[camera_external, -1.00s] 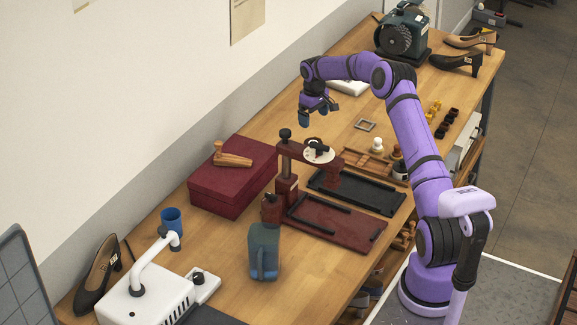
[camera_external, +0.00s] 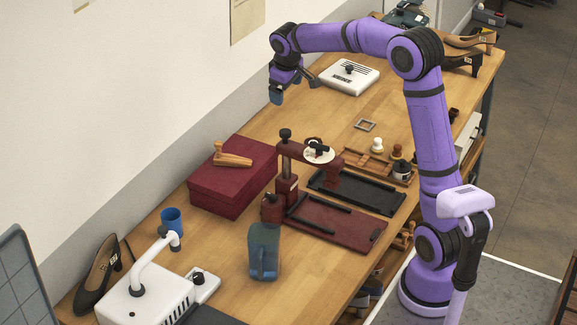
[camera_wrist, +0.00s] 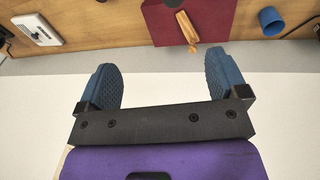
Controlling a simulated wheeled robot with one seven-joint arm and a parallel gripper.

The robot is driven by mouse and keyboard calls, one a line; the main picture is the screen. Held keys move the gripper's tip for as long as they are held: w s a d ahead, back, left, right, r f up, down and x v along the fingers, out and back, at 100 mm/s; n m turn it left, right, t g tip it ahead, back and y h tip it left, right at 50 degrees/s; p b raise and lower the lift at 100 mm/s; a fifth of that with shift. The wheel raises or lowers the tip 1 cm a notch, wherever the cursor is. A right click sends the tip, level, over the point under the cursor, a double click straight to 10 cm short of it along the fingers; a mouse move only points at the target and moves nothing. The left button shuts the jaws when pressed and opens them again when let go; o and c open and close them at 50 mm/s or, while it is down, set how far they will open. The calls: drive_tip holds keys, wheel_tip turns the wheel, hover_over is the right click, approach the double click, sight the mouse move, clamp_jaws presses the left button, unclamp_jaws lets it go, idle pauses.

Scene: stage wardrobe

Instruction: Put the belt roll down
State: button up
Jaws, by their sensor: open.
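My gripper (camera_external: 294,88) is raised high above the back of the workbench, near the wall, with its blue fingers apart. In the wrist view my gripper (camera_wrist: 165,70) shows a wide empty gap between the two fingers, with only the pale wall behind. I cannot pick out a belt roll with certainty. A small dark ring (camera_external: 312,141) shows at the white dial on top of the dark red press; I cannot tell whether it is a belt roll or part of the press. My gripper is well apart from it.
Bare wood lies between the box and the white device.

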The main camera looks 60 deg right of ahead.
drive_tip(key=s+a+r+t, duration=0.1)
drive_tip(key=s+a+r, duration=0.3)
drive_tip(key=s+a, duration=0.35)
drive_tip(key=s+a+r+t, duration=0.1)
drive_tip(key=s+a+r, duration=0.2)
drive_tip(key=s+a, duration=0.45)
drive_tip(key=s+a+f+t+y, duration=0.1)
drive_tip(key=s+a+f, duration=0.1)
drive_tip(key=s, duration=0.8)
drive_tip(key=s+a+f, duration=0.2)
drive_tip(key=s+a, duration=0.1)
drive_tip(key=s, duration=0.8)
drive_tip(key=shift+s+f+t+y, duration=0.25)
drive_tip(key=shift+f+t+y, duration=0.05)
drive_tip(key=shift+t+y, duration=0.1)
